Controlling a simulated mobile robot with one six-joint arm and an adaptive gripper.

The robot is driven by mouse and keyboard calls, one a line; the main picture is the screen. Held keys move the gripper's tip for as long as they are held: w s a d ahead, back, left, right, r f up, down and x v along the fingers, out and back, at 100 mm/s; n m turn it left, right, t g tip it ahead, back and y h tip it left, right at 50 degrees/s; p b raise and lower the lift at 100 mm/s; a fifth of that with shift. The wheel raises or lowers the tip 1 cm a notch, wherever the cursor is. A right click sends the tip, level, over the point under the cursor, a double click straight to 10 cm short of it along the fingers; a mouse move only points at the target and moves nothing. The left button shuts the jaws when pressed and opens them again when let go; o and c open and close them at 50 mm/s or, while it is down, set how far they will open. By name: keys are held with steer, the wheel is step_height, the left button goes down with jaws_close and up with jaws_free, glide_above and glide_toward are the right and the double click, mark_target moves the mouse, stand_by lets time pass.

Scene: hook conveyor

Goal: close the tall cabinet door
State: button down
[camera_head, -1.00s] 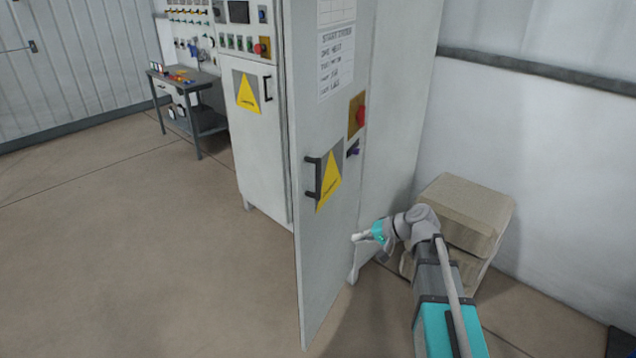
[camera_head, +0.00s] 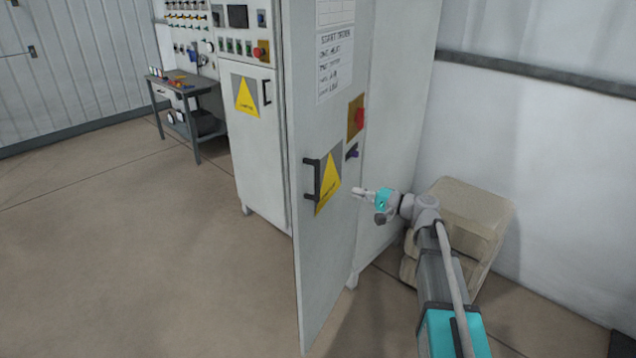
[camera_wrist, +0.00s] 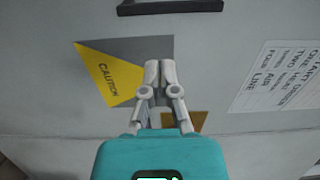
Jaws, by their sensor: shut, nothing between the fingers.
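The tall cabinet door (camera_head: 322,240) is a grey panel standing ajar in the head view, its edge swung toward me. It carries a black handle (camera_head: 311,180), a yellow caution triangle (camera_head: 329,184) and a paper notice (camera_head: 335,62). The handle also shows at the top of the wrist view (camera_wrist: 170,6). My gripper (camera_head: 356,192) is shut and empty, to the right of the handle and in front of the door's face. In the wrist view my fingertips (camera_wrist: 160,68) overlap the caution sign's grey part. I cannot tell whether they touch the door.
Stacked brown boxes (camera_head: 462,222) stand against the right wall, close behind my arm. A control cabinet (camera_head: 254,140) with a lower door is left of the open door. A grey work table (camera_head: 184,98) is farther back. The floor (camera_head: 140,270) on the left is clear.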

mark_target(308, 179)
steer(key=shift+a, duration=0.15)
steer(key=x, duration=1.3)
steer(key=shift+w+a, duration=0.25)
steer(key=shift+a, duration=0.1)
